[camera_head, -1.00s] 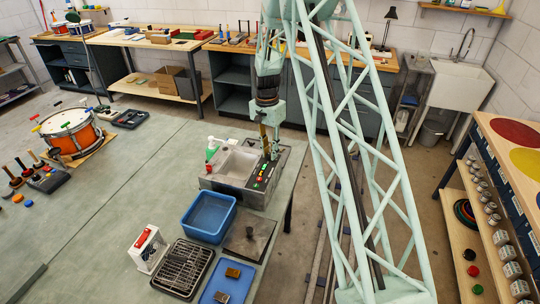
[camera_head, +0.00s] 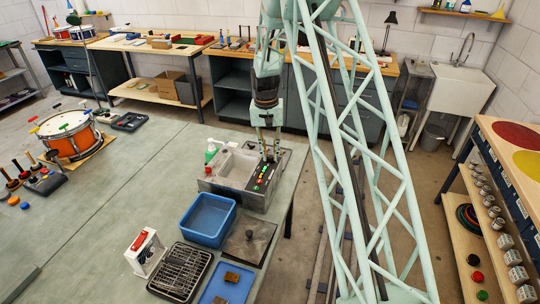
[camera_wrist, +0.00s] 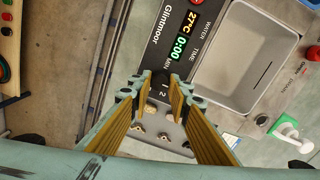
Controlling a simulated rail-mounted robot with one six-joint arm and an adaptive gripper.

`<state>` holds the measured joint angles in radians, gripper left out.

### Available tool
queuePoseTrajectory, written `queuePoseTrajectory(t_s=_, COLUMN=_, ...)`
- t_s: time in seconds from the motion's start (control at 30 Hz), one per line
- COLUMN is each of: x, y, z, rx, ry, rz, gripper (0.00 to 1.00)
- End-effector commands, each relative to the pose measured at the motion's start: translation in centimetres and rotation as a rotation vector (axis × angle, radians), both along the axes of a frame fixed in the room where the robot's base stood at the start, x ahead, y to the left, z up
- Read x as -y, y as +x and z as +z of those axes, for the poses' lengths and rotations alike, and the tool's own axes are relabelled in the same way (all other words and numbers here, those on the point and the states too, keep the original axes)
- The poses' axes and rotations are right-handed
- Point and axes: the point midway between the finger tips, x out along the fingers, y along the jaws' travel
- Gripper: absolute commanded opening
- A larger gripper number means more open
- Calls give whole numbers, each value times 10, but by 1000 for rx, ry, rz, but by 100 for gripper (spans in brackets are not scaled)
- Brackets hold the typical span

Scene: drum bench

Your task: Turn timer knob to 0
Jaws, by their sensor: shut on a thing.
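The Glintmoor wash unit (camera_head: 225,187) stands on the bench with a grey basin and a black control panel (camera_wrist: 150,40). The panel's green time display (camera_wrist: 179,46) reads 0:00 MIN, beside an orange 27°C water display (camera_wrist: 192,18). My gripper (camera_wrist: 160,88) is over the panel's end, its yellow-lined fingers on both sides of the dark timer knob (camera_wrist: 160,80) and shut on it. The fingers hide much of the knob, and its pointer cannot be made out. In the head view my gripper (camera_head: 271,158) points down at the panel.
A red button (camera_wrist: 196,6) sits on the panel near the displays, and a red drain control (camera_wrist: 313,53) is beyond the basin. A green-and-white bottle (camera_head: 211,149) stands behind the unit. A blue tub (camera_head: 208,220) and a dark plate (camera_head: 249,241) lie in front.

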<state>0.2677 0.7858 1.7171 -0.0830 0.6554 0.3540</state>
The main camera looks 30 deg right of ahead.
Motion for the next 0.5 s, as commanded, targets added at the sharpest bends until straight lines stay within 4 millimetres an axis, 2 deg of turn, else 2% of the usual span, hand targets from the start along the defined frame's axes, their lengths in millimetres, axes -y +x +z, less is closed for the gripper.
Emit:
queuePoseTrajectory(t_s=0.37, x=0, y=0, z=0, rx=1, ry=0, rz=5, gripper=7)
queuePoseTrajectory(t_s=0.4, x=0, y=0, z=0, rx=1, ry=0, rz=5, gripper=21)
queuePoseTrajectory(t_s=0.5, x=0, y=0, z=0, rx=1, ry=0, rz=4, gripper=30)
